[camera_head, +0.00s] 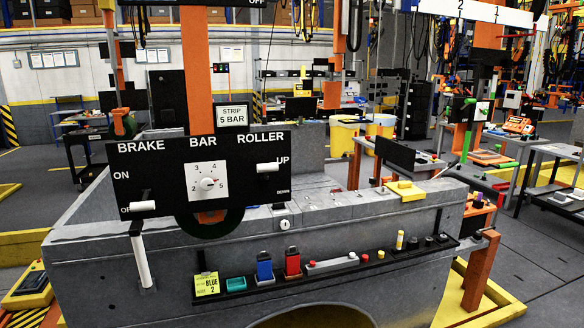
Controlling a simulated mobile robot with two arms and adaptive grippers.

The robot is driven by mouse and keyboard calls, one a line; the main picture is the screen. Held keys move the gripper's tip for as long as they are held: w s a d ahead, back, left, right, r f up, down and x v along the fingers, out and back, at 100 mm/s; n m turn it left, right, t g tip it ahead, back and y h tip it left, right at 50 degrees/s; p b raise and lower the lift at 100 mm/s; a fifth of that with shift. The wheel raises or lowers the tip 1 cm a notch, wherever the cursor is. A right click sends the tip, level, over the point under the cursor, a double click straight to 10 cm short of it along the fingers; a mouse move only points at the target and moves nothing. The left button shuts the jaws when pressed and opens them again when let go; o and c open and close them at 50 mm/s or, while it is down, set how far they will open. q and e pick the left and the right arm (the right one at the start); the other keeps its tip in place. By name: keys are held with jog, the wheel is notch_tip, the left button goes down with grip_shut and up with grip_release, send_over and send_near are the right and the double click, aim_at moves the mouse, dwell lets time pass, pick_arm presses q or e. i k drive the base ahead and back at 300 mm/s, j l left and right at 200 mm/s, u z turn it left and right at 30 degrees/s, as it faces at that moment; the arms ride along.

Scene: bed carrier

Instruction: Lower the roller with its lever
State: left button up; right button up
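A black control panel (240,183) faces me at left of centre, marked BRAKE, BAR and ROLLER. The white roller lever (267,167) is on its right side, level with the word UP. Small lettering below it is too small to read surely. A dark round wheel (208,226), perhaps the roller, shows under the panel, its upper part hidden. An orange post (197,70) rises above the panel. The white brake lever (142,206) is at the lower mark on the left. A pressure dial (206,183) is between the two levers. Neither gripper shows.
The grey machine bed (90,270) stands around and below the panel. Its front shelf (220,291) holds coloured blocks and buttons. A sign reading STRIP 5 BAR (231,115) sits above the panel. Workbenches fill the right background.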

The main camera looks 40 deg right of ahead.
aim_at(265, 169)
jog(key=z, duration=1.05)
